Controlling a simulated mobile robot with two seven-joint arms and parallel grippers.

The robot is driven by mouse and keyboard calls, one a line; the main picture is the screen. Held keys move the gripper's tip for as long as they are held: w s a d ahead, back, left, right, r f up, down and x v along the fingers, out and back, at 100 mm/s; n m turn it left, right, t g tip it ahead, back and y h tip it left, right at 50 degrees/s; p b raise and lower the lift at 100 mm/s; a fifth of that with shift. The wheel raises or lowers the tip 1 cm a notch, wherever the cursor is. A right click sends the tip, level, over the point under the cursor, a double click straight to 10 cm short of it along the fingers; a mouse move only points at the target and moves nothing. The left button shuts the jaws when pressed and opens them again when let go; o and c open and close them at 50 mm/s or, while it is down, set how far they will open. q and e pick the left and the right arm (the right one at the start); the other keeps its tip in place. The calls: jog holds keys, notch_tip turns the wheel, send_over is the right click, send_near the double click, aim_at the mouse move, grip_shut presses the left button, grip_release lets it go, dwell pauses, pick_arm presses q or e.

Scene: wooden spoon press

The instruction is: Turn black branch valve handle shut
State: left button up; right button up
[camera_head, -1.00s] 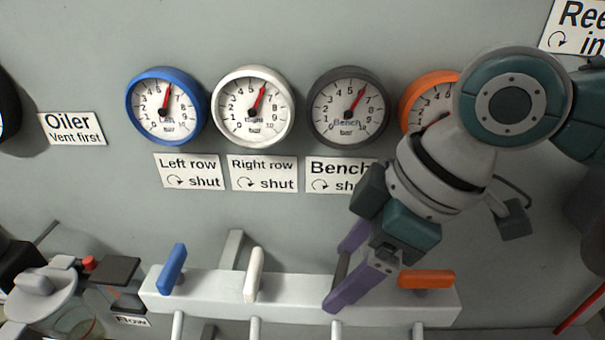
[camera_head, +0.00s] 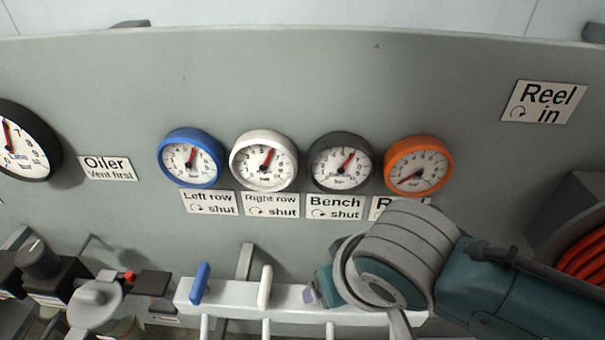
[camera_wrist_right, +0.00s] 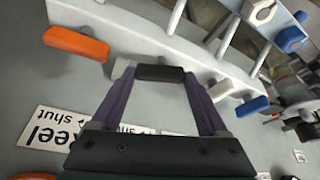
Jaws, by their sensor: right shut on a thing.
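The black branch valve handle (camera_wrist_right: 160,73) shows in the right wrist view between the purple fingertips of my right gripper (camera_wrist_right: 160,76). The fingers are shut on it, and it spans the gap between them. It lies roughly along the grey manifold, at a slight angle to the orange handle. In the head view my right wrist hides the black handle and most of the gripper. The dark-rimmed Bench gauge (camera_head: 341,163) has its needle up and to the right. The Bench sign (camera_head: 335,207) has a turn arrow and "shut". My left gripper is not in view.
The blue handle (camera_head: 200,283) and white handle (camera_head: 265,287) stand across the manifold (camera_head: 233,292), left of my wrist. The orange handle (camera_wrist_right: 77,43) lies along it. The orange gauge (camera_head: 418,165) reads low. A hose reel (camera_head: 587,245) is at right.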

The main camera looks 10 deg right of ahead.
jog(key=shift+a+r+m+h, duration=0.15)
jog(key=shift+m+h, duration=0.25)
jog(key=shift+m, duration=0.8)
jog(key=shift+m+h, duration=0.4)
jog(key=shift+m, duration=0.6)
jog(key=o, duration=1.2)
jog(key=shift+o, duration=0.2)
jog(key=shift+p, duration=0.3)
jog(key=p+v, duration=0.2)
jog(key=v, duration=0.7)
jog(key=shift+r, duration=0.3)
jog(key=shift+s, duration=0.15)
